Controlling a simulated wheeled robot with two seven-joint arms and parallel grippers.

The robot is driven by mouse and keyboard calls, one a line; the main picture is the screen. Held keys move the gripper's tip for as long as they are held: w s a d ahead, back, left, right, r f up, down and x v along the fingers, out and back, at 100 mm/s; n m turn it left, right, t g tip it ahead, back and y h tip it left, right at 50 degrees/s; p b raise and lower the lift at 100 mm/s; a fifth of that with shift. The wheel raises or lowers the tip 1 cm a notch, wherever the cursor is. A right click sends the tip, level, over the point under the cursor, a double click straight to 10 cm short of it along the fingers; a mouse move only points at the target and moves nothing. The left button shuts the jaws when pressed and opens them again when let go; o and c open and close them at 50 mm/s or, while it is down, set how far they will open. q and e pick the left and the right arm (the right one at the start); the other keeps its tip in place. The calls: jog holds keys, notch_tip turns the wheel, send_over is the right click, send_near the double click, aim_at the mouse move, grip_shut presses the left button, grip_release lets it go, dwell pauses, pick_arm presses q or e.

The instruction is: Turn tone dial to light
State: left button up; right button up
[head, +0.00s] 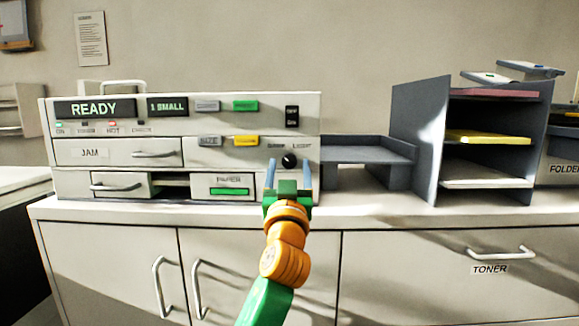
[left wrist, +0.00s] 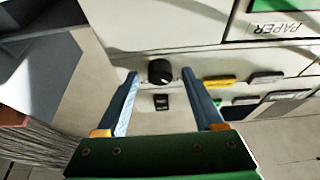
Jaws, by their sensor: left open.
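The tone dial (head: 289,160) is a small black round knob on the right part of the pale copier's front. Small words are printed above it on each side, too small to read surely. A pale mark shows on the knob, but I cannot tell its setting. My left gripper (head: 289,170) is open in front of the dial, with one blue finger on each side of it. In the left wrist view the dial (left wrist: 160,71) lies between the fingertips (left wrist: 160,76), with gaps on both sides. My right gripper is not in view.
The copier has a yellow button (head: 246,141), a green button (head: 245,105), a black rocker switch (head: 292,117) above the dial and a lit READY display (head: 94,108). A grey side tray (head: 365,150) and a paper shelf (head: 420,140) stand to the right on the cabinet.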

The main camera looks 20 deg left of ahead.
pick_arm(q)
grip_shut()
jog(key=shift+a+r+m+h+p, duration=0.15)
jog(key=shift+m+h+p, duration=0.25)
jog(key=shift+m+p, duration=0.35)
jog(key=m+h+p, duration=0.1)
jog(key=m+p, duration=0.2)
jog(key=p, duration=0.1)
jog(key=m+h+p, duration=0.2)
jog(key=m+p, duration=0.2)
jog(key=r+m+h+p, duration=0.1)
jog(key=m+h+p, duration=0.1)
jog(key=m+p, duration=0.2)
jog(key=shift+s+a, duration=0.1)
jog(key=shift+a, duration=0.15)
jog(key=m+g+h+p, duration=0.1)
jog(key=m+p, duration=0.3)
jog(key=p, duration=0.3)
jog(key=m+g+h+p, duration=0.1)
jog(key=m+g+p, duration=0.1)
jog(key=m+p, duration=0.3)
jog(key=shift+a+r+p, duration=0.1)
jog(key=shift+a+p, duration=0.05)
jog(key=shift+p, duration=0.75)
jog(key=shift+m+g+p, duration=0.3)
jog(key=shift+m+p, duration=0.25)
jog(key=shift+p, duration=0.3)
jog(key=shift+f, duration=0.2)
grip_release()
